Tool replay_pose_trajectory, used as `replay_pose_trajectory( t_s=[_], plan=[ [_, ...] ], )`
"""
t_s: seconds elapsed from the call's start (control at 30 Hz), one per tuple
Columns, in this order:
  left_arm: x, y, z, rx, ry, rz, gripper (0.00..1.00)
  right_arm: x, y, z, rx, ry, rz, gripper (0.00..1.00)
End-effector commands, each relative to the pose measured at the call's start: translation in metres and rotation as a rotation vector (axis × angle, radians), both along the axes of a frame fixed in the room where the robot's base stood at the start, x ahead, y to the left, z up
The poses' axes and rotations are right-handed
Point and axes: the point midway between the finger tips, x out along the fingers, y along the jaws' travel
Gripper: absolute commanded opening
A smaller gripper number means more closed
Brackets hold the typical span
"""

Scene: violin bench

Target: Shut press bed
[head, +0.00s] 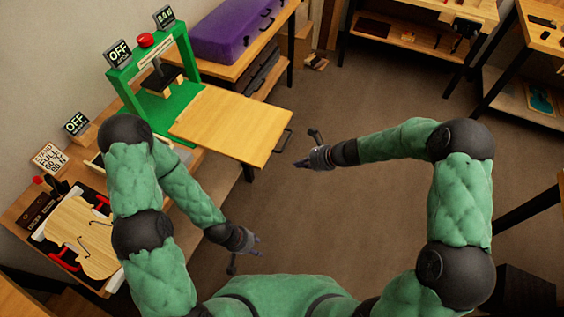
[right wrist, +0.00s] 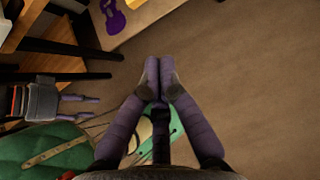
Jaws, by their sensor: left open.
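The green press (head: 185,100) stands on the bench at the upper left in the head view. Its wooden press bed (head: 232,124) sticks far out of the frame to the right, beyond the bench edge. A dark handle (head: 281,142) is on the bed's right end. My right gripper (head: 298,164) is just right of the handle, apart from it in the picture. In the right wrist view its fingertips (right wrist: 160,66) are together with nothing visible between them. My left gripper (head: 256,246) is open and empty, low and well below the bed; it also shows in the right wrist view (right wrist: 96,108).
A violin body (head: 80,235) lies on the bench at the lower left, partly behind my left arm. A purple case (head: 232,30) rests on a table behind. The floor right of the bed is clear.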

Motion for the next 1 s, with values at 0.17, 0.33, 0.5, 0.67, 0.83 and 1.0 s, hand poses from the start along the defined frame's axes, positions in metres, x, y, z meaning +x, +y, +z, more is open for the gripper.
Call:
replay_pose_trajectory(
  t_s=[0.17,0.33,0.5,0.67,0.83,1.0],
  plan=[
    [0.000,0.000,-0.008,0.000,0.000,0.000,0.43,0.005,0.015,-0.019,-0.001,0.003,0.004,0.00],
    [0.000,0.000,-0.017,0.000,0.000,0.000,0.43,0.014,0.035,-0.042,-0.002,0.002,0.005,0.00],
    [0.000,0.000,-0.024,0.000,0.000,0.000,0.43,0.023,0.055,-0.064,-0.004,0.000,0.006,0.00],
    [0.000,0.000,-0.027,0.000,0.001,0.000,0.43,0.032,0.076,-0.071,-0.004,-0.001,0.007,0.00],
    [0.000,0.000,-0.028,0.000,0.000,0.000,0.43,0.040,0.092,-0.070,-0.005,-0.002,0.005,0.00],
    [0.000,0.000,-0.028,0.000,0.000,0.000,0.43,0.043,0.098,-0.070,-0.005,-0.001,0.003,0.00]
  ],
)
